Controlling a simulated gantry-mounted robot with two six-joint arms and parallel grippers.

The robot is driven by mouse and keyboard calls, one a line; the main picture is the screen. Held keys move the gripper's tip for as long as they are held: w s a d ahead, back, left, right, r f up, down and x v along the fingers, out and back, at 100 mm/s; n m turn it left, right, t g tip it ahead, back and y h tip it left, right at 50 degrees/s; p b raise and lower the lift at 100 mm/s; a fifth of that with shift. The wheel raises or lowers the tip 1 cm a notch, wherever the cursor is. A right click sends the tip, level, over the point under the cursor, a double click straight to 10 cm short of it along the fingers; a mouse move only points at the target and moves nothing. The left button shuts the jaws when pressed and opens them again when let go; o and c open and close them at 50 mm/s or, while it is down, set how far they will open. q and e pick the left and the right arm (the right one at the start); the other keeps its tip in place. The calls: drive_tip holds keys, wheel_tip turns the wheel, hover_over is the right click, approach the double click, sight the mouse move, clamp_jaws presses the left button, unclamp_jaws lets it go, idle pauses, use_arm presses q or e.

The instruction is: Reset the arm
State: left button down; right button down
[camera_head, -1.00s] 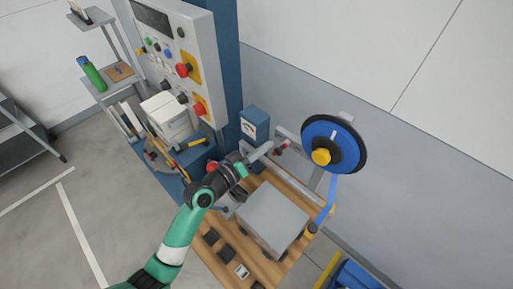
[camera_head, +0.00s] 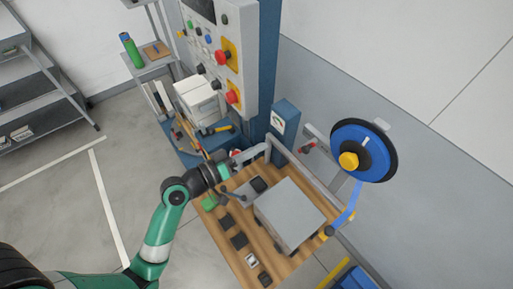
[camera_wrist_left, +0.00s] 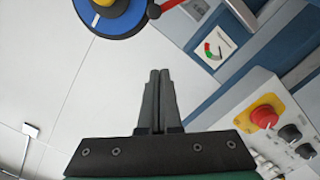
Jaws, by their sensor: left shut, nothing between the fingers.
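My left arm comes in from the lower left in the head view, and its gripper (camera_head: 229,168) is over the back left part of the wooden workbench (camera_head: 258,262). In the left wrist view the two grey fingers (camera_wrist_left: 159,76) are together, with nothing between them. They point towards the pale wall, and no object touches them there. In the head view the fingertips are small and hard to separate from the grey rail behind. My right gripper is not in view.
A grey box (camera_head: 290,215) sits on the bench, right of the gripper. A blue reel (camera_head: 345,140) stands beyond it. A gauge box (camera_head: 284,122) and a control panel with red buttons (camera_head: 222,58) are behind. Open floor (camera_head: 60,205) lies left.

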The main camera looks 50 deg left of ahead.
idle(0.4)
use_arm(q)
drive_tip(key=w+d+r+m+t+h, duration=0.1)
drive_tip(key=w+d+r+m+h, duration=0.15)
drive_tip(key=d+r, duration=0.45)
drive_tip(key=w+d+r+m+t+h, duration=0.15)
drive_tip(key=r+m, duration=0.25)
drive_tip(key=r, duration=0.8)
drive_tip(key=w+d+r+m+t+h, duration=0.1)
drive_tip(key=d+r+m+t+h, duration=0.15)
drive_tip(key=d+r, duration=0.45)
drive_tip(key=s+a+r+t+y, duration=0.2)
drive_tip(key=s+r+t+y, duration=0.15)
drive_tip(key=r, duration=0.55)
drive_tip(key=s+a+r+t+y, duration=0.2)
drive_tip(key=s+r, duration=0.3)
drive_tip(key=r, duration=0.5)
wheel_tip(320, 180, up, 16)
drive_tip(key=p, duration=1.7)
drive_tip(key=shift+w+r, duration=0.2)
drive_tip(key=shift+w, duration=0.25)
drive_tip(key=shift+d+g, duration=0.1)
drive_tip(key=shift+g, duration=0.15)
